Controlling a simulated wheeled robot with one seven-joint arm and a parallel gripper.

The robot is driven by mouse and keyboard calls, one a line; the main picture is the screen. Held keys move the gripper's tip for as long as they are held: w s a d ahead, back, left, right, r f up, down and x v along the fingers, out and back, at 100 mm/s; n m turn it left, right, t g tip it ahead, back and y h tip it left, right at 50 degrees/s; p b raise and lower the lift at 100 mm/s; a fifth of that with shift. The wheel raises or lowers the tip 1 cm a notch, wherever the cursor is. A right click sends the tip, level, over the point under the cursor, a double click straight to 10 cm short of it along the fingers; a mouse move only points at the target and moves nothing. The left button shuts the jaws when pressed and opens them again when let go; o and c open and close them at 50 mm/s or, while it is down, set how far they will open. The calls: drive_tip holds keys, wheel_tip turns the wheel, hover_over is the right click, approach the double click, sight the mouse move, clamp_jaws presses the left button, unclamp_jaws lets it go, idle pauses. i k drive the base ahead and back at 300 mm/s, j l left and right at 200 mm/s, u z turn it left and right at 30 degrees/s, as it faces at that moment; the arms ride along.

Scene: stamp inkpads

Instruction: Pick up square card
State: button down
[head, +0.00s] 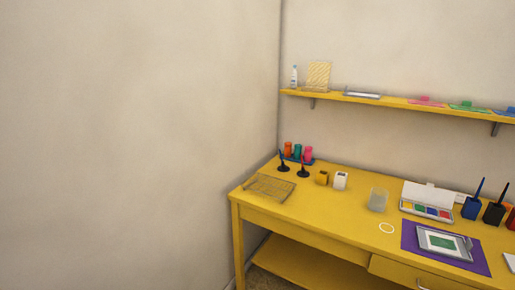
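I cannot tell for sure which thing is the square card. A pale flat piece with a green patch (442,243) lies in a grey frame or tray (462,256) on a purple mat (478,267) at the right of the yellow table. Another white flat piece (510,262) is cut off by the right edge of the head view. My gripper is not in view.
A yellow shelf (390,101) hangs above. Bare tabletop shows at the front middle.

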sight(455, 246)
drive_tip(key=i+l+z, duration=0.1)
drive_tip(key=i+z, duration=0.65)
drive_tip(key=i+j+z, duration=0.1)
drive_tip(key=z, duration=0.25)
drive_tip(key=i, duration=0.1)
